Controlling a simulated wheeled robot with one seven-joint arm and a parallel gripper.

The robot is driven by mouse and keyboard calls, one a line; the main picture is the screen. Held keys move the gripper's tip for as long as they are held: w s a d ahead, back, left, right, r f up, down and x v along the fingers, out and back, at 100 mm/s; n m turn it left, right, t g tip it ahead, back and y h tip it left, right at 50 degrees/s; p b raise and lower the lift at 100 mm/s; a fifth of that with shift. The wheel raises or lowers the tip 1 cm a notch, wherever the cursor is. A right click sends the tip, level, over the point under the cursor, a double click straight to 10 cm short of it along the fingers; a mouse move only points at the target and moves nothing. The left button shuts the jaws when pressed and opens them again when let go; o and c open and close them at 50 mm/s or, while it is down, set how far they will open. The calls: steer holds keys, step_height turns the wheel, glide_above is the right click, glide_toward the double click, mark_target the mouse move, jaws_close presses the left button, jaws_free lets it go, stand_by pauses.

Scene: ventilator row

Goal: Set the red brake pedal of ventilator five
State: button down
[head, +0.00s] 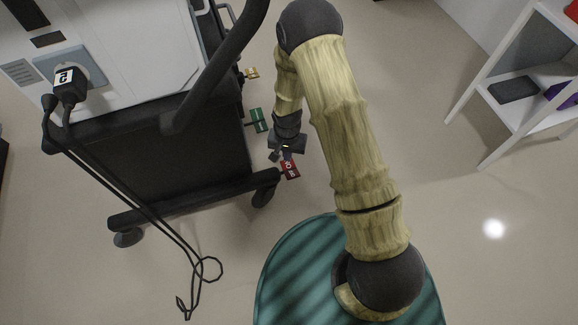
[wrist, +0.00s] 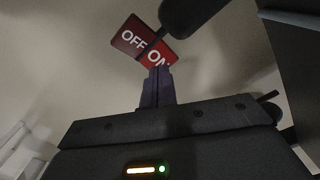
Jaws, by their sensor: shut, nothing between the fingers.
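The red brake pedal (head: 290,169) sticks out low at the right side of the ventilator cart's base (head: 196,202), close to a caster. In the wrist view the red pedal (wrist: 143,38) shows white OFF and ON lettering, the ON side partly covered by my fingertips. My gripper (head: 287,154) points down beside the cart, shut and empty. In the wrist view its closed fingers (wrist: 158,85) reach to the pedal's ON end; whether they touch it I cannot tell. A tag on the cart's plug (head: 66,78) carries a number, sideways and hard to read.
A green pedal (head: 258,120) and a yellow pedal (head: 252,73) sit farther along the same cart side. A dark cable (head: 190,268) loops onto the floor at front left. A white shelf (head: 514,105) stands at right. Floor between is clear.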

steer(key=shift+r+p, duration=1.95)
steer(key=shift+r, duration=0.45)
